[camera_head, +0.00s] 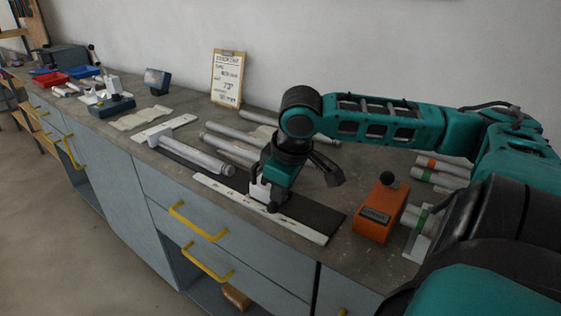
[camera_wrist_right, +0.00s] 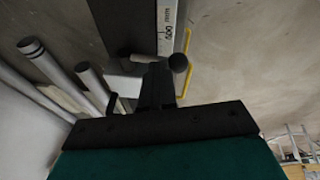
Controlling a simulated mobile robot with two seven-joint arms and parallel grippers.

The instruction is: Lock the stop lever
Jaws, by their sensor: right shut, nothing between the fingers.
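The stop is a small white block (camera_head: 259,191) on the dark jig rail, partly hidden by my right gripper. Its lever has a black ball knob (camera_head: 273,207) on the side facing the bench front. In the right wrist view the lever's knob (camera_wrist_right: 178,62) sits at the end of a short pale arm, just beyond my fingertips. My right gripper (camera_head: 268,186) is shut and empty, pointing down at the stop; its fingers (camera_wrist_right: 157,84) overlap the lever in view. I cannot tell whether they touch it. My left gripper is not in view.
A white ruler strip (camera_head: 225,191) runs along the rail's front. A grey tube (camera_head: 195,154) lies on the rail to the left, with more tubes (camera_head: 232,135) behind. An orange block with a black knob (camera_head: 378,210) stands to the right. A clipboard (camera_head: 228,78) leans on the wall.

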